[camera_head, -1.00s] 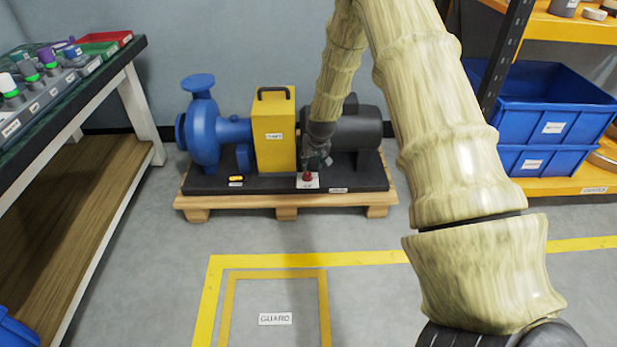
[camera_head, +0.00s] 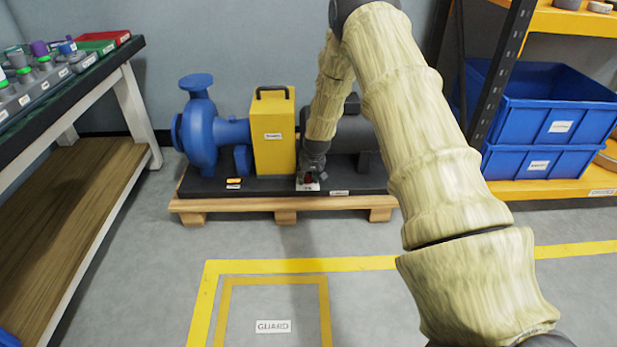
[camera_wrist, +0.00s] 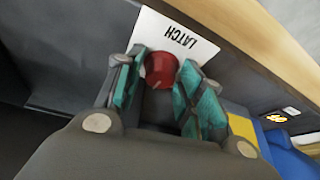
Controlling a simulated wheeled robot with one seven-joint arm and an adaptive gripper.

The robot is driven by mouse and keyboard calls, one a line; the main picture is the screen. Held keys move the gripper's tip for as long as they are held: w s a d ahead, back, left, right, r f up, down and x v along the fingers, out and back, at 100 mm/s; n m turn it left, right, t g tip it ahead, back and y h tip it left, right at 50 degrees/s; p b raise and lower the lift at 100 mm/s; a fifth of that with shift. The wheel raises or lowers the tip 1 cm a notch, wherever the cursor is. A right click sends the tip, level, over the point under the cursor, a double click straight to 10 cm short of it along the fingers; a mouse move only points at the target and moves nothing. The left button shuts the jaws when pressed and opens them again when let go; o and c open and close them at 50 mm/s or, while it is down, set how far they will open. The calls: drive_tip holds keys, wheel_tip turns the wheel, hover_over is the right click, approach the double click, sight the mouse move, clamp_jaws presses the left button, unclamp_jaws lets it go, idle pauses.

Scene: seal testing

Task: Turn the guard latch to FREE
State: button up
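The guard latch is a small red knob (camera_wrist: 161,69) on a white plate marked LATCH (camera_wrist: 180,38), seen in the wrist view. In the head view the plate (camera_head: 313,187) lies at the front edge of the pump's dark base. My gripper (camera_wrist: 162,62) has its two teal-padded fingers on either side of the knob. Narrow gaps seem to show between pads and knob, so it looks open around it. In the head view my gripper (camera_head: 309,179) is down at the plate and mostly covers the knob. The yellow guard (camera_head: 272,155) with a black handle stands just left of my gripper.
A blue pump (camera_head: 202,135) is left of the guard and a dark motor (camera_head: 350,135) right, on a wooden pallet (camera_head: 240,204). A workbench (camera_head: 110,75) stands left, and a rack with blue bins (camera_head: 540,115) right. A marked floor square labelled GUARD (camera_head: 273,326) is clear.

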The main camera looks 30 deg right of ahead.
drive_tip(key=c, duration=0.7)
drive_tip(key=shift+c, duration=0.2)
